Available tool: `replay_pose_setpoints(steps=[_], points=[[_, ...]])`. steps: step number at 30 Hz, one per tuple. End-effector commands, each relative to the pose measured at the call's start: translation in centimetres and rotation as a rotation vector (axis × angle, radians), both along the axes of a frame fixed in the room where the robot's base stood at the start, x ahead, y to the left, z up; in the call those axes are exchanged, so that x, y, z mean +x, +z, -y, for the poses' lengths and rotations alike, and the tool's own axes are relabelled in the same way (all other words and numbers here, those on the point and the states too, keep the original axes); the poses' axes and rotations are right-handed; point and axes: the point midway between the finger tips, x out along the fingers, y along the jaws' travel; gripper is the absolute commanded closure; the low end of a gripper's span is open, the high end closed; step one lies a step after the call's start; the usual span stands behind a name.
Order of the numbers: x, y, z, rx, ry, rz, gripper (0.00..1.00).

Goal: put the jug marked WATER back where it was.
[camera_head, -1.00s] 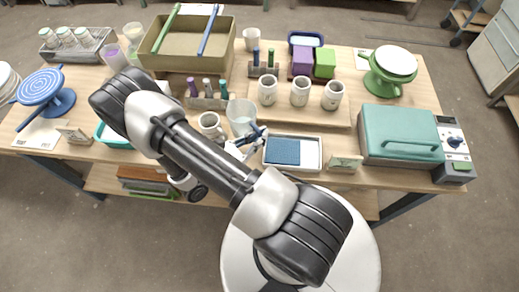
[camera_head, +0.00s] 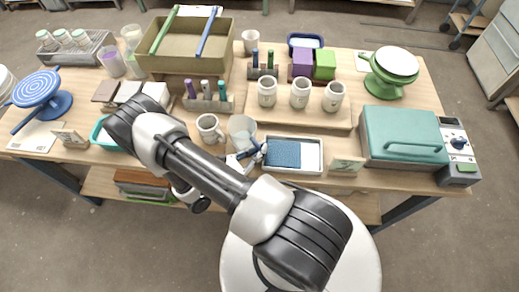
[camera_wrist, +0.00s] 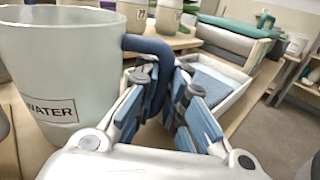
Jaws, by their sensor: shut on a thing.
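The jug marked WATER (camera_wrist: 72,75) is pale and translucent with a blue-grey handle, and fills the left of the wrist view. It also shows in the head view (camera_head: 241,127), between a white mug (camera_head: 209,128) and the tray with the blue pad. My gripper (camera_wrist: 163,105) is shut on the jug's handle, one finger on each side. In the head view my gripper (camera_head: 250,156) is partly hidden by my arm. The jug looks upright.
The tray with the blue pad (camera_head: 310,152) lies just right of the jug. A rack of coloured bottles (camera_head: 208,103) stands behind it, and several cups (camera_head: 300,94) on a board are behind to the right. A teal-lidded box (camera_head: 402,137) is farther right.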

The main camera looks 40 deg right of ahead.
Motion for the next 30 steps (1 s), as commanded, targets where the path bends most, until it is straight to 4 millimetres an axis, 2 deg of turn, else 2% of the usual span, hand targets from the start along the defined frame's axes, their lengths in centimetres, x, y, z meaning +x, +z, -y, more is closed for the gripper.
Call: replay_pose_setpoints(steps=[11, 22, 26, 30], points=[[0.0, -0.1, 0.0, 0.0, 0.0, 0.0, 0.7], [0.0, 0.4, 0.0, 0.0, 0.0, -0.001, 0.7], [0.2, 0.3, -2.0, 0.0, 0.005, 0.0, 0.7], [0.4, 0.3, -5.2, 0.0, 0.007, 0.002, 0.7]])
